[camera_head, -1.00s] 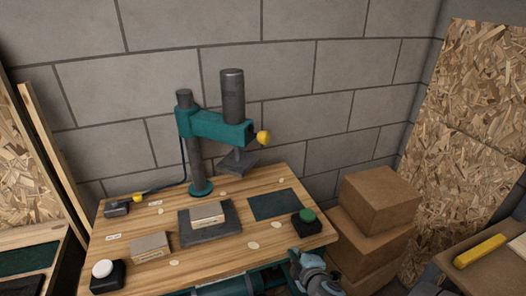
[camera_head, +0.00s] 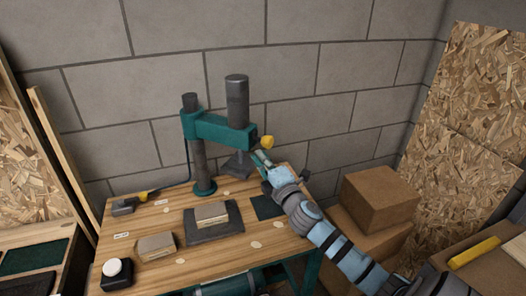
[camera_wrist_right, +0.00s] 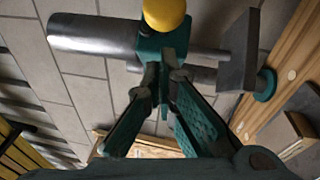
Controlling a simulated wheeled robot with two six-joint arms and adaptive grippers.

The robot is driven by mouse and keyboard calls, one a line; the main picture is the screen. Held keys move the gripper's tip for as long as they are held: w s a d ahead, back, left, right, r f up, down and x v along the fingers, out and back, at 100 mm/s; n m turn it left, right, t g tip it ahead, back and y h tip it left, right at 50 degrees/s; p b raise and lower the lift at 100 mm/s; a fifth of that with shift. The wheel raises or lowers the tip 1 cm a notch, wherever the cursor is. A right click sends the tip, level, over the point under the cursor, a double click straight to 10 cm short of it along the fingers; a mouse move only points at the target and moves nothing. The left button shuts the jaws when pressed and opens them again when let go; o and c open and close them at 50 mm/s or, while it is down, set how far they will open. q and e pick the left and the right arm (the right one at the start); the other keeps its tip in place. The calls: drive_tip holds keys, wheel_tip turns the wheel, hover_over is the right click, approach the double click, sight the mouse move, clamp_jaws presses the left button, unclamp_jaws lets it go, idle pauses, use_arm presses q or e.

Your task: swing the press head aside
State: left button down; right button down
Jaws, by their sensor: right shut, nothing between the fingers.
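The press head has a dark upright cylinder (camera_head: 237,98) on a teal arm (camera_head: 212,127), which is mounted on a grey column (camera_head: 199,160). A dark press plate (camera_head: 238,166) hangs below, to the right of the column. A yellow knob (camera_head: 266,142) sits at the head's right end and also shows at the top of the right wrist view (camera_wrist_right: 165,12). My right gripper (camera_head: 261,157) is shut and empty, its fingertips just below the knob, close to the teal head. Whether they touch it I cannot tell. My left gripper is not in view.
The wooden bench (camera_head: 150,212) holds a dark pad (camera_head: 228,230) with a block (camera_head: 211,214), another block (camera_head: 155,246), and a white button (camera_head: 112,267). Cardboard boxes (camera_head: 379,198) stand to the right. A block wall (camera_head: 330,60) rises behind the press.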

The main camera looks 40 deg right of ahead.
drive_tip(key=shift+w+d, duration=0.35)
drive_tip(key=shift+d, duration=0.5)
drive_tip(key=shift+w, duration=0.1)
